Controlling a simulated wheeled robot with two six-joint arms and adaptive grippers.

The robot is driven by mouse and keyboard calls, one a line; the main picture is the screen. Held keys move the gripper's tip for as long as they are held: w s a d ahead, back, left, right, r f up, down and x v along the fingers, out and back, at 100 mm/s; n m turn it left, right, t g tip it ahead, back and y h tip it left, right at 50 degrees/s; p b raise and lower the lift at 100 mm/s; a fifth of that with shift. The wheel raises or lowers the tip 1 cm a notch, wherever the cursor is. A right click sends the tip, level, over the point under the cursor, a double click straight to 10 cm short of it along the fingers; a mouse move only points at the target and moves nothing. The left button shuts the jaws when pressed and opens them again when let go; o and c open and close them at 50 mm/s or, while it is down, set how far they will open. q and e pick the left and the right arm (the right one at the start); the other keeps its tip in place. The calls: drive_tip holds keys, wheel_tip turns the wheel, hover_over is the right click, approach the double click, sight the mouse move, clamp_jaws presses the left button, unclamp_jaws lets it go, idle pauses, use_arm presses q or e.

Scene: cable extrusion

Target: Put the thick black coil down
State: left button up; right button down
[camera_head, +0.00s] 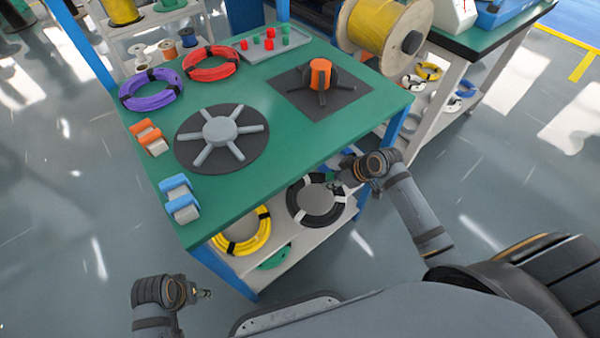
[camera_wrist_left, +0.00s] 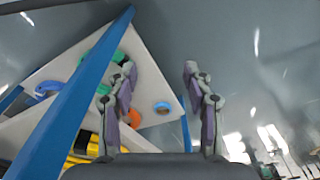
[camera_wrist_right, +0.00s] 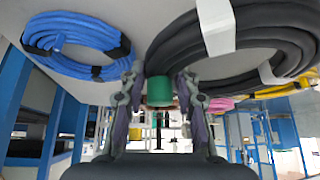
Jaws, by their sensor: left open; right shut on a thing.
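The thick black coil (camera_head: 318,222) with white ties is at the right end of the lower shelf (camera_head: 279,229), under the green table's front edge. My right gripper (camera_head: 337,178) is at its upper right side. In the right wrist view the black coil (camera_wrist_right: 178,42) reaches between the fingers (camera_wrist_right: 160,92), with a green piece (camera_wrist_right: 160,91) there. The right gripper is shut on the coil. Whether the coil rests on the shelf cannot be told. My left gripper (camera_head: 204,293) is open and empty, left of the table; it also shows in the left wrist view (camera_wrist_left: 160,75).
A yellow coil (camera_head: 241,246) and a green coil (camera_head: 273,258) lie left of the black coil. The tabletop (camera_head: 250,188) above carries a purple coil (camera_head: 151,89), a red coil (camera_head: 211,63) and two dark stands. A blue table leg (camera_head: 364,198) stands beside my right gripper.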

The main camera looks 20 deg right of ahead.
sight(318, 172)
drive_tip(key=w+a, duration=0.1)
drive_tip(key=w, duration=0.1)
drive_tip(key=w+a+b, duration=0.1)
drive_tip(key=w+a, duration=0.1)
drive_tip(key=shift+a, duration=0.1)
drive_tip(key=w+a, duration=0.1)
drive_tip(key=w, duration=0.1)
drive_tip(key=w+a+b, duration=0.1)
drive_tip(key=shift+w+a, duration=0.4)
wheel_tip(318, 172, down, 3)
drive_tip(key=shift+r+b, duration=0.1)
drive_tip(key=shift+b, duration=0.7)
drive_tip(key=shift+f, duration=0.35)
use_arm(q)
drive_tip(key=shift+w+d+f+t+h, duration=0.15)
drive_tip(key=shift+d+f+t+h, duration=0.1)
drive_tip(key=shift+d+f+t, duration=0.25)
drive_tip(key=shift+w+d+f+t+h, duration=0.15)
drive_tip(key=shift+d+f+t+h, duration=0.1)
drive_tip(key=shift+d+f+t, duration=0.25)
drive_tip(key=shift+r, duration=0.1)
use_arm(e)
drive_tip(key=c, duration=1)
unclamp_jaws()
drive_tip(key=shift+o, duration=0.2)
drive_tip(key=shift+r, duration=0.1)
